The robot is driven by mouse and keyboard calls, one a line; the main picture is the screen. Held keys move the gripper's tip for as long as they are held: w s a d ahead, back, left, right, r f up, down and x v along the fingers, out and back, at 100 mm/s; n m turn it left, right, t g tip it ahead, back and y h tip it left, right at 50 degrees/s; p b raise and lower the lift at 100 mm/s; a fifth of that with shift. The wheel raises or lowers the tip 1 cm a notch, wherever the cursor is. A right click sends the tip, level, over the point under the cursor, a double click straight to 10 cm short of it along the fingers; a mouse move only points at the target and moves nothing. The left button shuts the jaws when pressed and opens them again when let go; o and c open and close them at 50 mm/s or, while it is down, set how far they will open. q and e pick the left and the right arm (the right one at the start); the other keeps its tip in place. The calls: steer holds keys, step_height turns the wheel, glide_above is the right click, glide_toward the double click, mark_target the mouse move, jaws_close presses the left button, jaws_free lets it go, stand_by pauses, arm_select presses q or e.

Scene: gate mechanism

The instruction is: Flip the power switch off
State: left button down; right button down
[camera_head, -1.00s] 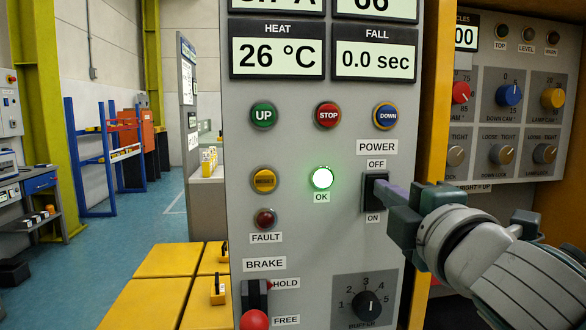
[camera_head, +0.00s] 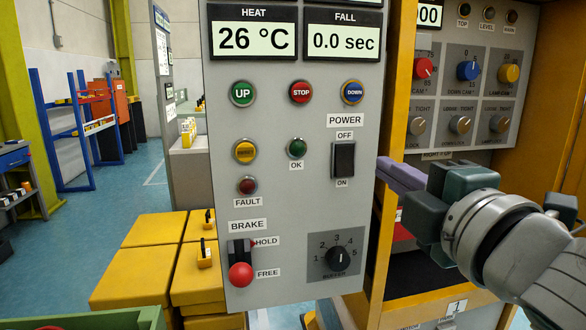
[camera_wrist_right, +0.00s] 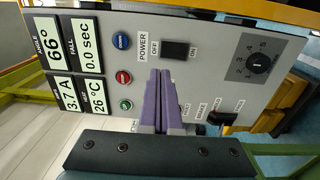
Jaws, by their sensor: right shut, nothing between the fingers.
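The black power switch (camera_head: 343,160) sits on the grey control panel (camera_head: 310,200), with the OFF label above it and the ON label below. It also shows in the right wrist view (camera_wrist_right: 175,50), uncovered. The green OK lamp (camera_head: 297,147) is dark. My right gripper (camera_head: 388,172) is shut and empty, its purple fingers to the right of the switch and apart from it. In the right wrist view the purple fingers (camera_wrist_right: 162,80) are together and point toward the panel, below the switch in the picture. My left gripper is not in view.
The brake lever (camera_head: 240,270) with a red knob is at the panel's lower left. The buffer dial (camera_head: 338,257) is below the switch. A yellow post (camera_head: 396,110) and a second panel with knobs (camera_head: 465,100) stand on the right.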

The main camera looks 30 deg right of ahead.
steer(key=shift+r+v, duration=0.1)
steer(key=shift+v, duration=0.65)
steer(key=shift+r+v, duration=0.15)
steer(key=shift+v, duration=0.65)
steer(key=s+a+f+m+g+y+p, duration=0.2)
steer(key=s+a+m+g+p, duration=0.2)
steer(key=s+m+g+p, duration=0.4)
steer(key=s+a+f+m+g+y+p, duration=0.15)
steer(key=s+a+m+g+p, duration=0.35)
steer(key=s, duration=0.5)
step_height(320, 180, up, 37)
steer(key=g+p, duration=0.1)
steer(key=p, duration=3.7)
steer(key=shift+s+d+f+y, duration=0.15)
steer(key=shift+s+d+y, duration=0.1)
steer(key=shift+d+y, duration=0.1)
